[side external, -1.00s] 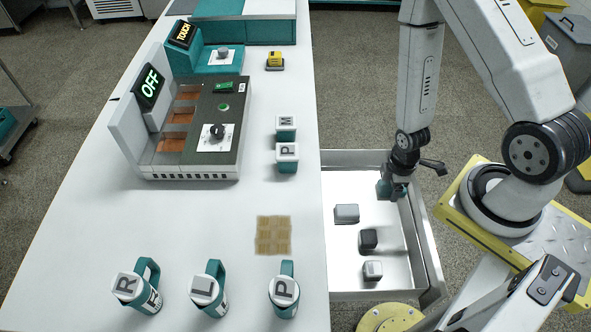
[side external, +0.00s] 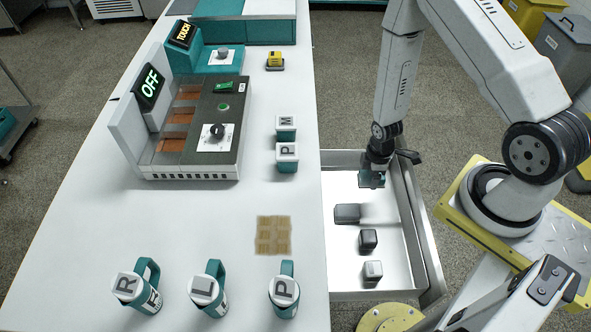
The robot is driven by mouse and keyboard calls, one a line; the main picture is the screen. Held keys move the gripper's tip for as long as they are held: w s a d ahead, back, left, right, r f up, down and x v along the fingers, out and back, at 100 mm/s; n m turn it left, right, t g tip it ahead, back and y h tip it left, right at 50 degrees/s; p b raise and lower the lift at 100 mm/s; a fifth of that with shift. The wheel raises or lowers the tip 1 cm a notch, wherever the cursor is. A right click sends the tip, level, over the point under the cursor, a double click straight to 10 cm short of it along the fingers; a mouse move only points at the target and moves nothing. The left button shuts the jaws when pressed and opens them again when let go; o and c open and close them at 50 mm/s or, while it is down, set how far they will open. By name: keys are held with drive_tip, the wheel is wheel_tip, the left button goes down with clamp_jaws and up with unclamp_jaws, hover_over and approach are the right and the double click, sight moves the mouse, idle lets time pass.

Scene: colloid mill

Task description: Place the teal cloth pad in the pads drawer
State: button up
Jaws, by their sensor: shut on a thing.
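The open drawer (side external: 428,245) juts out from the right side of the white table, with a pale bare floor. A grey block-like pad (side external: 347,214), a dark grey one (side external: 368,240) and a lighter grey one (side external: 373,270) lie in it. My gripper (side external: 372,177) is over the far part of the drawer, shut on the teal cloth pad (side external: 371,181). The fingers cover much of the teal pad, which looks small and dark. It is beyond the grey pad and apart from it in the picture. I cannot tell whether it touches the drawer floor.
The white table (side external: 215,240) holds a machine showing OFF (side external: 190,130), two lidded teal containers (side external: 286,157), a brown woven mat (side external: 273,235) and three lettered teal mugs (side external: 208,290). The drawer's right wall stands near my arm base. Bare drawer floor shows around the pads.

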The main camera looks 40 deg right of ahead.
hover_over(351, 187)
drive_tip(key=f, duration=0.6)
drive_tip(key=shift+s, duration=0.25)
drive_tip(key=shift+w+d+f, duration=0.1)
drive_tip(key=shift+w+f, duration=0.1)
drive_tip(key=shift+f, duration=1.65)
drive_tip(key=shift+f, duration=0.1)
drive_tip(key=o, duration=1.2)
drive_tip(key=shift+c, duration=0.2)
wheel_tip(351, 187, up, 12)
